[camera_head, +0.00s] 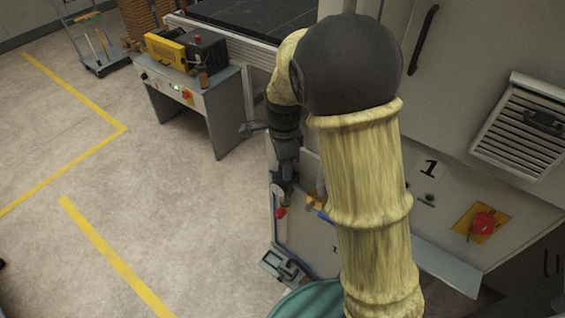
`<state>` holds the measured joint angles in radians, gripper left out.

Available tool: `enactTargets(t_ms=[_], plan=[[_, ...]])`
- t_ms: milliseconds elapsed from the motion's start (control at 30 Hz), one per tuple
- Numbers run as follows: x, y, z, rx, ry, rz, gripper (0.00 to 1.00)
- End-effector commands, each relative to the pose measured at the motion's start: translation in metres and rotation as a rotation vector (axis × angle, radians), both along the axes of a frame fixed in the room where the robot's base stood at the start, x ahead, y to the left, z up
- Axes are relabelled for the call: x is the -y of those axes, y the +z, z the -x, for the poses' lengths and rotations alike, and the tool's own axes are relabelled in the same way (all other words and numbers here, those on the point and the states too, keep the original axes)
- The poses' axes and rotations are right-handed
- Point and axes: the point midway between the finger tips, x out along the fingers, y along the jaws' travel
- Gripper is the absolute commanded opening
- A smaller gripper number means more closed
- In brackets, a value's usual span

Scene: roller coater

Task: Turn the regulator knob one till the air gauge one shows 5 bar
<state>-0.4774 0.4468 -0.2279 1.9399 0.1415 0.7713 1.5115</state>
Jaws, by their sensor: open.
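My arm in its yellowish sleeve fills the middle of the view and bends down at a dark joint. My gripper (286,188) is a small dark shape, open, pointing down at the upper left part of a grey panel (310,240) marked 1. A small red part (281,212) sits just below the gripper's tips; I cannot tell whether they touch. A yellowish and blue part (316,206) is to its right, partly behind my arm. I cannot single out regulator knob one or air gauge one, and no reading is legible.
The machine cabinet (455,100) stands right, with a vent grille (520,130) and a red switch on a yellow plate (483,222). A grey control desk (190,88) with a yellow box (166,50) stands upper left. The floor (150,190) at left is clear, with yellow lines.

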Motion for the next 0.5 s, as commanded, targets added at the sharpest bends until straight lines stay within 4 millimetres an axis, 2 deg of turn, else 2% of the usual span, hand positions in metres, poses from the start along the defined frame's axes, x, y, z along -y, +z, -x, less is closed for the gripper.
enactTargets(t_ms=[33,500], plan=[[0.003,0.013,-0.003,0.01,-0.008,0.001,0.55],[0.006,0.057,-0.003,0.009,-0.015,0.001,0.55]])
